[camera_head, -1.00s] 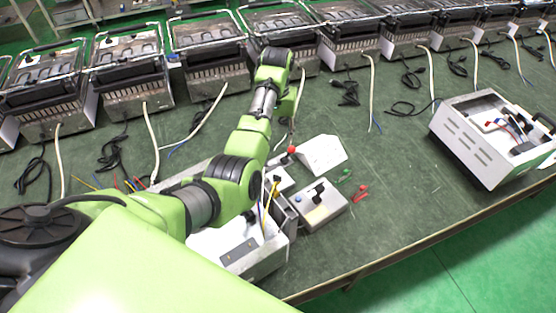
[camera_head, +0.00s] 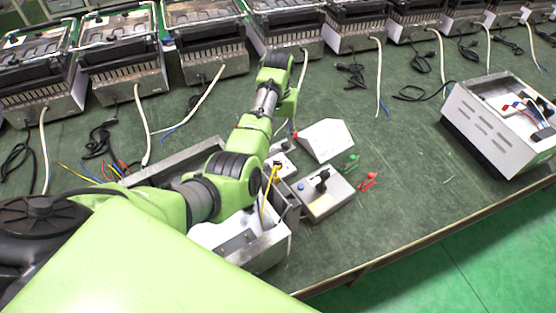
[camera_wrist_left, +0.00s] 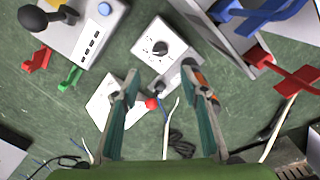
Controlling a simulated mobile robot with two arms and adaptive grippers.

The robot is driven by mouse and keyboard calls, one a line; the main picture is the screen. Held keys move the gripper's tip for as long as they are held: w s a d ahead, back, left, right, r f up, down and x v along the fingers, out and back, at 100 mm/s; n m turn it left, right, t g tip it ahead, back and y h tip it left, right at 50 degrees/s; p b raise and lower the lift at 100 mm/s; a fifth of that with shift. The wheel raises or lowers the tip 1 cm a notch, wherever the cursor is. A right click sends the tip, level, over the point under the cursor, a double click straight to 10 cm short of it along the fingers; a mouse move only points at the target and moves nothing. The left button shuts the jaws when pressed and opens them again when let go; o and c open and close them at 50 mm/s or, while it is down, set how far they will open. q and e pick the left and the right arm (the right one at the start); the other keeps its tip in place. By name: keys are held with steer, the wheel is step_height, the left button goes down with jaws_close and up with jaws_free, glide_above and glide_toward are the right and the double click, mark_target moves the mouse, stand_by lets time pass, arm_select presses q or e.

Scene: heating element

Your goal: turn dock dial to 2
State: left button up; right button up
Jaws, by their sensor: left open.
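The dock dial (camera_wrist_left: 160,47) is a round knob with a dark pointer mark on a small white box, beyond my fingertips in the left wrist view. Its numbers are too small to read. In the head view this white box (camera_head: 284,166) is partly hidden by my arm. My left gripper (camera_wrist_left: 160,78) is open and empty, with its two fingers spread on either side of the view below the dial, apart from it. In the head view the gripper (camera_head: 290,125) points down at the far side of the box and is mostly hidden by my arm.
A grey box (camera_head: 325,197) with a black knob and blue button stands beside the dial box. A white wedge (camera_head: 325,140), a red ball (camera_wrist_left: 152,103), and green (camera_head: 351,163) and red (camera_head: 368,181) clips are close by. An open metal housing (camera_head: 262,250) lies under my arm.

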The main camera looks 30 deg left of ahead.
mark_target(278, 162)
arm_select(q)
step_height(278, 162, down, 12)
steer(key=shift+r+b, duration=0.25)
steer(key=shift+b, duration=0.5)
steer(key=c, duration=1.1)
